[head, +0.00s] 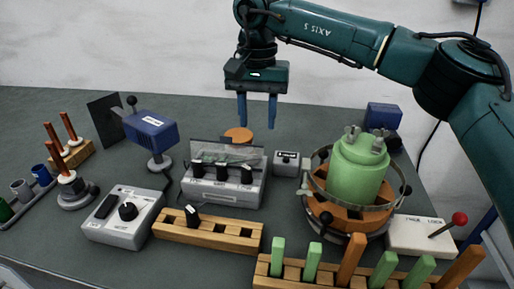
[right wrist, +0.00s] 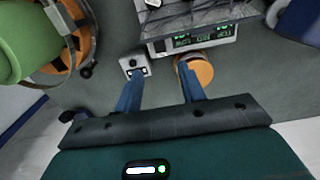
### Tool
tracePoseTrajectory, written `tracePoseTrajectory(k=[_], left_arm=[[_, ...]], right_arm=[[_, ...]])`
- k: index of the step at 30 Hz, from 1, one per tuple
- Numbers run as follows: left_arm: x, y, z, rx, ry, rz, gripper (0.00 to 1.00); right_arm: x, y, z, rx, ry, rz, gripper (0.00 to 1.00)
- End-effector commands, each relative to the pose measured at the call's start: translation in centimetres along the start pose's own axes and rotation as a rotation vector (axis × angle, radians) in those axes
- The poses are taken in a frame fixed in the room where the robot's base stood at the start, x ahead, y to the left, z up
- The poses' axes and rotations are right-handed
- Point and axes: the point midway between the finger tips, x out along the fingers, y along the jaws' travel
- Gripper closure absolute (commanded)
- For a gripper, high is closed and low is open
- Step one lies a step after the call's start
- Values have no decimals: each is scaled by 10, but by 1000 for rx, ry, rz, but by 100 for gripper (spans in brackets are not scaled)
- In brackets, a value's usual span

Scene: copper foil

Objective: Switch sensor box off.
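My right gripper (head: 257,124) hangs pointing down above the back middle of the table. Its two blue fingers are apart with nothing between them; they also show in the right wrist view (right wrist: 158,85). A small light grey box (head: 287,163) with a dark strip on its face stands right of the grey three-knob console. In the right wrist view this small box (right wrist: 135,66) is just beyond the left finger, apart from it. A blue box (head: 150,128) with a white label stands on a stalk at the left. I cannot read which box is the sensor box. My left gripper is out of view.
The three-knob console (head: 222,188) and an orange disc (head: 238,135) are near the gripper. A green canister (head: 357,170) in a ringed orange base stands right of the small box. Wooden racks (head: 205,231) and a grey switch box (head: 124,215) fill the front.

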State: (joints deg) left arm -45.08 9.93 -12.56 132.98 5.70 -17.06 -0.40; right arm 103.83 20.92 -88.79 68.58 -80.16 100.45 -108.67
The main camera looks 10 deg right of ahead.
Motion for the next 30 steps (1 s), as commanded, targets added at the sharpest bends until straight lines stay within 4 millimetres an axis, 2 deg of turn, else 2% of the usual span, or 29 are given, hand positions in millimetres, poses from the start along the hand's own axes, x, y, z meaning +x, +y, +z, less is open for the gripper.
tracePoseTrajectory(k=[1, 6, 12, 24, 30], left_arm=[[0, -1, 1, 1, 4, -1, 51], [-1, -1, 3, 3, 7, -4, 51], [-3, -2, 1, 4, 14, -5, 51], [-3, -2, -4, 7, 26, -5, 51], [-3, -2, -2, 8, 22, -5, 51]], right_arm=[[14, 1, 0, 1, -2, 3, 60], [47, 0, 0, 1, -1, 2, 60], [70, 0, 0, 1, -1, -1, 60], [77, 0, 0, 1, -1, -2, 60], [77, 0, 0, 2, -1, -2, 76]])
